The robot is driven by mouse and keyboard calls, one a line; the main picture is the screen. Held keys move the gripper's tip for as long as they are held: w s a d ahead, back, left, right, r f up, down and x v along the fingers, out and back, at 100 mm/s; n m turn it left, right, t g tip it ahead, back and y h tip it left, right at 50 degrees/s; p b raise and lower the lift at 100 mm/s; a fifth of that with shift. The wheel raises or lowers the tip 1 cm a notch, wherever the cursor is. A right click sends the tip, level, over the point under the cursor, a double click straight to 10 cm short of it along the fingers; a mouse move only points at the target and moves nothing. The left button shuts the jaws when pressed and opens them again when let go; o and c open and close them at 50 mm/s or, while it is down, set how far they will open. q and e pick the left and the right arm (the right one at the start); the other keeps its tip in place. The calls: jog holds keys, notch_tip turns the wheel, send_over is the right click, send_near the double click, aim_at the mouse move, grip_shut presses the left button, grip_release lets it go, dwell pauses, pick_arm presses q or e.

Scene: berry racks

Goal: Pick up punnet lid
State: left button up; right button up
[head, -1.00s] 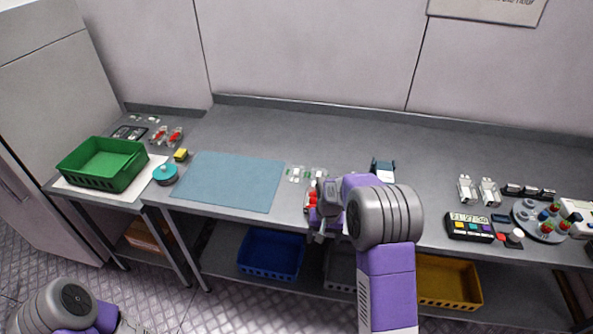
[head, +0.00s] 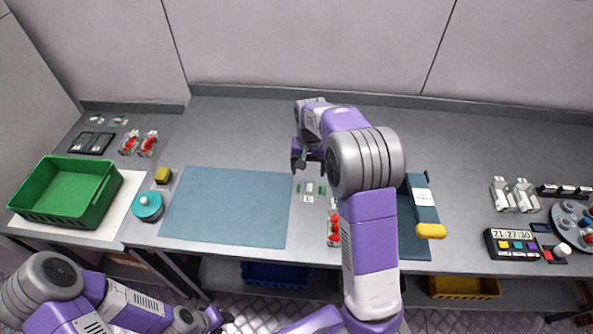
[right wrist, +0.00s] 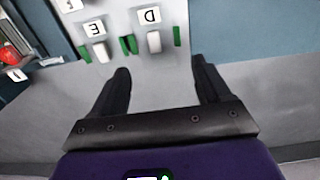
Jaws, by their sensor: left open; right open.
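Small white and green pieces that look like clear punnet lids (head: 309,188) lie on the bench right of the blue mat, with a letter tag. In the right wrist view, two such lids (right wrist: 154,42) lie side by side by the tags D and E; their clear edges are hard to make out. My right gripper (head: 303,162) is open and empty, just behind the lids in the head view. Its two dark fingers (right wrist: 162,75) point towards the lids and are apart from them. My left gripper (head: 212,319) is low at the bottom of the head view, away from the bench.
Punnets of red berries (head: 334,232) stand beside my right arm, which partly hides them. The blue mat (head: 228,208) is clear. A green crate (head: 66,192), teal round device (head: 147,206) and yellow block (head: 163,175) are left. A timer panel (head: 512,243) stands right.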

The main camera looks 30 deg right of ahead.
aim_at(310, 187)
jog(key=f, duration=0.2)
jog(key=s+f+b, duration=0.1)
jog(key=f, duration=0.3)
jog(key=shift+s, duration=0.3)
jog(key=shift+w+f+b, duration=0.1)
jog(key=shift+f+b, duration=0.2)
jog(key=shift+f, duration=0.3)
jog(key=shift+c, duration=0.4)
jog(key=c, duration=0.7)
